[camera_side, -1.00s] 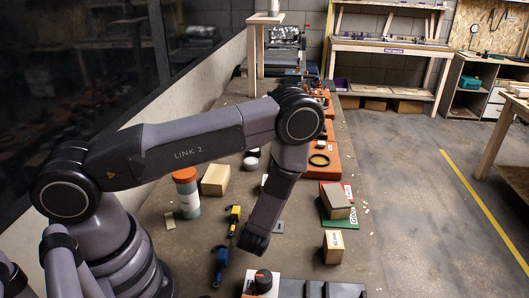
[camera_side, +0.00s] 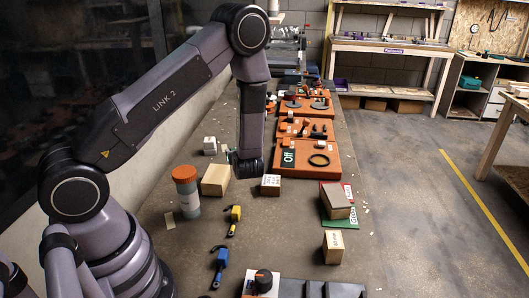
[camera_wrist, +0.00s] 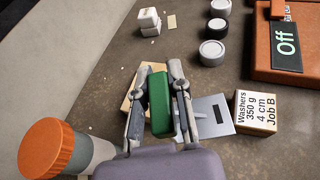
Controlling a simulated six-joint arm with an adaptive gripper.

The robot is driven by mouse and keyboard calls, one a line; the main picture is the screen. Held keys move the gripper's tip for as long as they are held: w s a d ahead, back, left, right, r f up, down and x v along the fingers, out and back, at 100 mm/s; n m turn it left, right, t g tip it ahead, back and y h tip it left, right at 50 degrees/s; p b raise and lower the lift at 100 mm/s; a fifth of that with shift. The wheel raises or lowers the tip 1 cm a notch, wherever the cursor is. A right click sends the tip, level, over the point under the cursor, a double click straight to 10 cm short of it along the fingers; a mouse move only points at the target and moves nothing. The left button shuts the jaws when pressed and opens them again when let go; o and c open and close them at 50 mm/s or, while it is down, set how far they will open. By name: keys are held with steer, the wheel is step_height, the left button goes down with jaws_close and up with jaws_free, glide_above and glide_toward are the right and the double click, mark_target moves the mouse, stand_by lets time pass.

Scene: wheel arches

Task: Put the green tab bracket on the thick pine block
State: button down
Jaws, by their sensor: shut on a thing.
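My gripper (camera_wrist: 160,75) is shut on the green tab bracket (camera_wrist: 159,103), whose green part stands between the two fingers in the wrist view. A grey slotted plate (camera_wrist: 216,118) shows just right of the fingers; I cannot tell if it belongs to the bracket. A pale pine block (camera_wrist: 129,82) lies below and left of the fingers, partly hidden by them. In the side view this pine block (camera_side: 214,181) stands by the orange-lidded jar, just left of my wrist.
The orange-lidded jar (camera_side: 186,190) stands left of the pine block. A small washers box (camera_side: 270,185) is to the right, before an orange board (camera_side: 308,160). White cubes (camera_side: 210,145) stand behind. Yellow (camera_side: 234,219) and blue (camera_side: 220,262) tools lie nearer. Another wood block (camera_side: 333,247) is front right.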

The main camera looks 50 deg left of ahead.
steer(key=s+a+n+g, duration=0.1)
steer(key=a, duration=0.2)
steer(key=s+a+f+n+g, duration=0.1)
steer(key=s+a+g, duration=0.1)
steer(key=a, duration=0.2)
steer(key=s+a+f+n+g, duration=0.1)
steer(key=a+n, duration=0.1)
steer(key=a, duration=0.2)
steer(key=shift+s+f+g+y, duration=0.15)
steer(key=shift+s+g+y, duration=0.05)
steer(key=shift+g+y, duration=0.1)
glide_above(206, 173)
steer(key=shift+f, duration=2.1)
steer(key=c, duration=1.1)
jaws_free()
steer(key=shift+f, duration=0.15)
